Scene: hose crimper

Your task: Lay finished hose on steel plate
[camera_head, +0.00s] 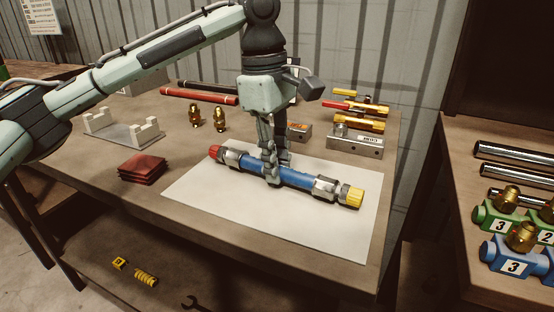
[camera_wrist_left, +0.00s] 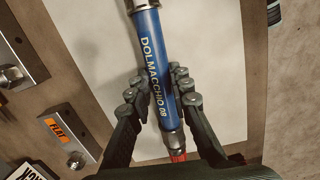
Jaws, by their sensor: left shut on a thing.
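The finished hose (camera_head: 293,177) is blue with metal fittings, a red cap at its left end and a yellow cap at its right end. My left gripper (camera_head: 271,176) points down and is shut on the hose near its middle. The hose lies lengthwise over the pale steel plate (camera_head: 300,228); I cannot tell whether it touches it. In the left wrist view the hose (camera_wrist_left: 155,60) runs between the fingers, with white lettering on it and the plate (camera_wrist_left: 224,75) below. My right gripper is not in view.
Dark red pads (camera_head: 142,169) are stacked left of the plate. A white cradle (camera_head: 125,130), brass fittings (camera_head: 219,120) and a metal block (camera_head: 355,141) stand around it. A side table at the right holds green and blue numbered blocks (camera_head: 513,258). The plate's front is clear.

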